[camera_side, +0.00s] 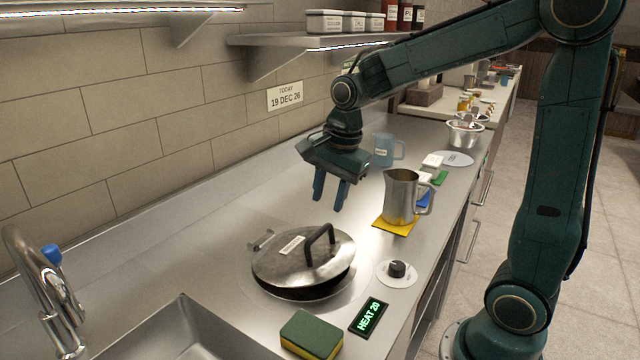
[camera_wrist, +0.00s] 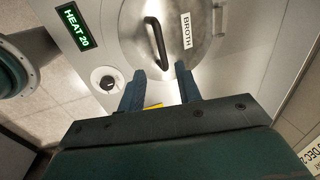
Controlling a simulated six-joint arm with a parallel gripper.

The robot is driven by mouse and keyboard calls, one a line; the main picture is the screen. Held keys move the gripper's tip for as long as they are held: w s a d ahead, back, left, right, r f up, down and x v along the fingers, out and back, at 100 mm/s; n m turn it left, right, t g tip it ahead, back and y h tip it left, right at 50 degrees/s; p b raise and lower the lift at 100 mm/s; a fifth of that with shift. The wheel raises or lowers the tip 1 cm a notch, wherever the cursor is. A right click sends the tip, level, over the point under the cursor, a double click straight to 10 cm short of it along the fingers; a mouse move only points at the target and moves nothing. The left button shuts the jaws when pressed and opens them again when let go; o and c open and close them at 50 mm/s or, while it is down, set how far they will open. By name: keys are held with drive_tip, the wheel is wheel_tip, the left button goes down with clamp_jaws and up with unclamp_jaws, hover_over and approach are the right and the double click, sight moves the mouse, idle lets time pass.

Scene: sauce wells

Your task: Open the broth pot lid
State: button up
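The broth pot is set in the steel counter, with its metal lid (camera_side: 290,262) on top. The lid looks slightly tilted, with a dark gap along its near edge. A black arched handle (camera_side: 320,244) stands on the lid, and a white label reads BROTH in the wrist view (camera_wrist: 187,30). The handle also shows in the wrist view (camera_wrist: 156,42). My gripper (camera_side: 329,196) is above the counter, behind and right of the lid. Its two blue fingers are apart with nothing between them; they also show in the wrist view (camera_wrist: 160,84). They appear apart from the handle.
A steel pitcher (camera_side: 402,195) stands on a yellow mat (camera_side: 394,228) right of my gripper. A knob (camera_side: 397,269), a HEAT 20 display (camera_side: 369,316) and a sponge (camera_side: 312,335) lie nearer. A blue mug (camera_side: 384,150) stands behind. The sink (camera_side: 185,335) is at front left.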

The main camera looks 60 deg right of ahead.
drive_tip(key=shift+s+r, duration=0.2)
drive_tip(key=shift+r, duration=2.45)
drive_tip(key=shift+c, duration=0.4)
clamp_jaws()
drive_tip(key=s+d+f+m+t, duration=0.1)
drive_tip(key=s+f+m+t, duration=0.2)
drive_tip(key=m, duration=1.5)
wheel_tip(320, 180, down, 3)
drive_tip(key=shift+s+d+f, duration=0.15)
drive_tip(key=shift+s+d, duration=0.05)
drive_tip(key=shift+s, duration=0.6)
